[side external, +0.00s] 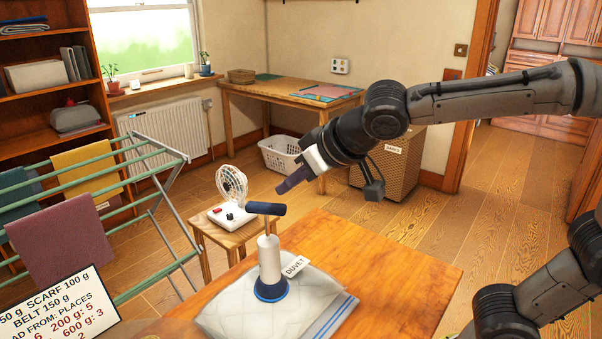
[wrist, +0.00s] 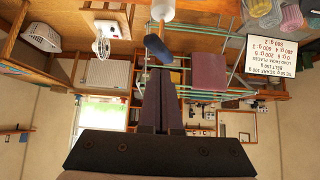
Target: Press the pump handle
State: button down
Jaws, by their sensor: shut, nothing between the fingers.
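A white hand pump (side external: 269,262) with a dark blue base ring stands upright on the clear duvet bag (side external: 222,308) on the wooden table. Its dark blue T-shaped pump handle (side external: 265,208) is raised, with the rod showing between handle and body. In the wrist view, which is upside down, the pump handle (wrist: 158,49) shows just beyond my fingertips, with the white pump body (wrist: 163,10) at the top edge. My gripper (side external: 280,189) is shut and empty, slightly above and to the right of the handle in the side view. A gap shows between fingertips and handle.
A small stool (side external: 228,240) behind the table holds a white fan (side external: 231,187). A green drying rack (side external: 130,200) with cloths stands at the left, and a printed sign (side external: 55,312) is at the front left. The table's right part (side external: 400,285) is clear.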

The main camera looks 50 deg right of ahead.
jog(key=shift+v, duration=1.85)
notch_tip(320, 180, up, 5)
jog(key=shift+s+d+f, duration=0.1)
jog(key=shift+s+d, duration=0.05)
jog(key=shift+f, duration=0.1)
send_over(263, 202)
jog(key=s, duration=0.3)
notch_tip(263, 202, down, 7)
jog(key=shift+d+r, duration=0.1)
notch_tip(263, 202, down, 3)
jog(key=shift+f, duration=0.55)
